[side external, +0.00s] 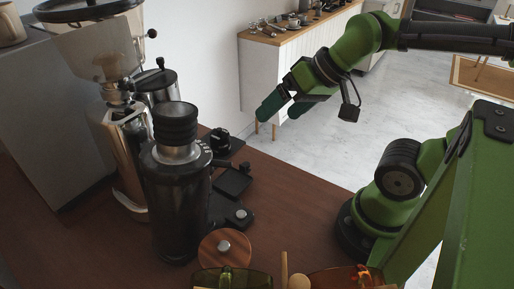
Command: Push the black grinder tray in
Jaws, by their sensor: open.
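The black grinder (180,205) stands upright on the brown counter, with a ribbed black top. A flat black tray (233,181) sticks out to the right of the grinder, low over the counter. Its inner end is hidden behind the grinder body, so I cannot tell how far out it sits. My gripper (282,112) is open, with green fingers pointing down and left. It appears up and to the right of the tray, apart from it, with nothing between the fingers.
A black piece with a round knob (239,214) and a small dark round item (219,140) lie near the tray. A wooden disc with a metal knob (224,248) is in front. A steel coffee maker (123,150) stands behind the grinder. The counter (290,190) is clear to the right.

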